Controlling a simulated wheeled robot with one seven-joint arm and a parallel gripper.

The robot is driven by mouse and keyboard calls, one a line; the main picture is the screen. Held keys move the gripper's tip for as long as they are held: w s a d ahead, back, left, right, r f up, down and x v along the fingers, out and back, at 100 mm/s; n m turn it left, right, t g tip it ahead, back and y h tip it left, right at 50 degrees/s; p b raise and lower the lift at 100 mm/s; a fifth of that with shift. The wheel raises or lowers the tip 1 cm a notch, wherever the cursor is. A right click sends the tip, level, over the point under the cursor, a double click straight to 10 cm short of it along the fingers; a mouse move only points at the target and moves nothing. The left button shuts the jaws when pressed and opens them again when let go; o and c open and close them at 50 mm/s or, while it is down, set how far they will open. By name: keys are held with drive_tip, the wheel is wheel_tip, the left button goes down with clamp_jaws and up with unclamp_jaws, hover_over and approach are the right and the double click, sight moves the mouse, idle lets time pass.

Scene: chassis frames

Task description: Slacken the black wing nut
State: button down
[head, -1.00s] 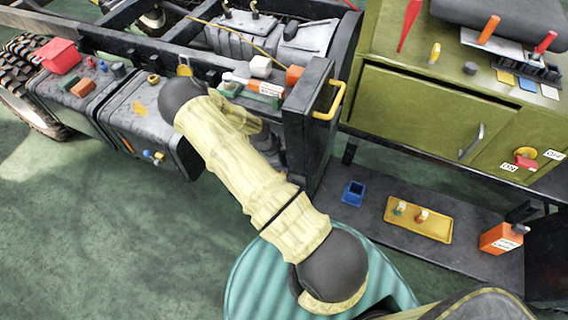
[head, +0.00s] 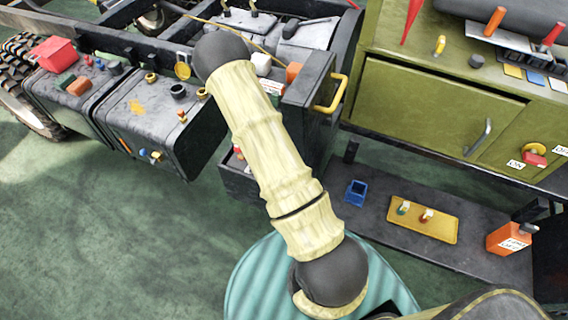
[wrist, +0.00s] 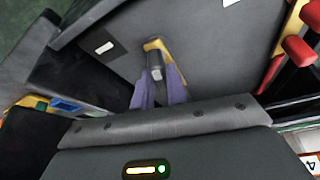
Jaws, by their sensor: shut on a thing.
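In the wrist view, my gripper (wrist: 159,92) has its two purple fingers closed around a small dark grey-black piece, which I take to be the black wing nut (wrist: 155,62). It stands against a yellow part on a dark grey panel (wrist: 205,45). The fingertips reach the piece from both sides. Its far end and its thread are hidden. In the head view, my arm covers the gripper and the wing nut, so neither shows there.
A yellow handle (head: 333,95) sits on the black post right of my arm. Red-ended parts (wrist: 299,50) are close on the right in the wrist view. A blue open box (head: 355,192) and a yellow tray (head: 425,219) lie on the low shelf. Green floor is free at left.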

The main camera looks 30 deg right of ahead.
drive_tip(key=shift+w+n, duration=0.1)
drive_tip(key=shift+n, duration=0.2)
drive_tip(key=c, duration=1.4)
unclamp_jaws()
drive_tip(key=shift+r, duration=0.1)
drive_tip(key=shift+r, duration=0.2)
drive_tip(key=s+a+b, duration=0.1)
drive_tip(key=s+a, duration=0.4)
drive_tip(key=a, duration=0.6)
drive_tip(key=shift+s+r, duration=0.25)
drive_tip(key=shift+s, duration=0.15)
drive_tip(key=shift+c, duration=0.5)
